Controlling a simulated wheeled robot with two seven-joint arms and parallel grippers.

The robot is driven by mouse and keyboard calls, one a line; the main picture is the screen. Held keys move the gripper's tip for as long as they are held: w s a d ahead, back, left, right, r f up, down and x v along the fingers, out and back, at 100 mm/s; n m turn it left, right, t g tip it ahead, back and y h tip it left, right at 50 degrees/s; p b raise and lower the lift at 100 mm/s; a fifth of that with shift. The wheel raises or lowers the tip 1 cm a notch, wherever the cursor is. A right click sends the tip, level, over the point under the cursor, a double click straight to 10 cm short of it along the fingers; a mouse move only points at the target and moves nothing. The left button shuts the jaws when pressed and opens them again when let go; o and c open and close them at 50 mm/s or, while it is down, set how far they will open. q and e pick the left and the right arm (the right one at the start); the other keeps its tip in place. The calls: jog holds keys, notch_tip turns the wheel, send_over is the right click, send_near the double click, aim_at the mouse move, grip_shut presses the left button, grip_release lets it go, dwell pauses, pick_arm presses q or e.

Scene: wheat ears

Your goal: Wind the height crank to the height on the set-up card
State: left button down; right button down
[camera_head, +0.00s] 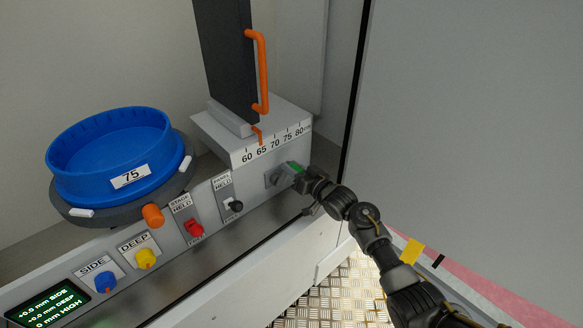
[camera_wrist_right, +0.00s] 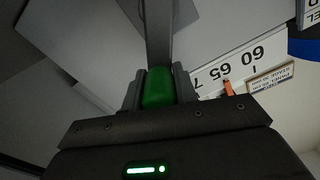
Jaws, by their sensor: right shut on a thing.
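The height crank (camera_head: 273,181) is on the right of the machine's sloping front panel, with a green handle (camera_head: 295,167). My right gripper (camera_head: 305,178) is shut on this handle. In the right wrist view the green handle (camera_wrist_right: 158,88) sits between the two fingers. My left gripper is not in view.
A dark display (camera_head: 48,306) has a HIGH line, partly unreadable. Blue (camera_head: 106,282), yellow (camera_head: 146,258) and red (camera_head: 194,229) knobs and a black-knobbed switch (camera_head: 235,206) line the panel left of the crank. A dark upright plate with an orange handle (camera_head: 263,70) stands above the scale.

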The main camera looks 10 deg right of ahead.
jog(key=shift+d+f, duration=0.25)
jog(key=shift+d, duration=0.05)
jog(key=c, duration=1.1)
grip_release()
jog(key=shift+w, duration=0.1)
jog(key=shift+a, duration=0.1)
jog(key=v, duration=1.1)
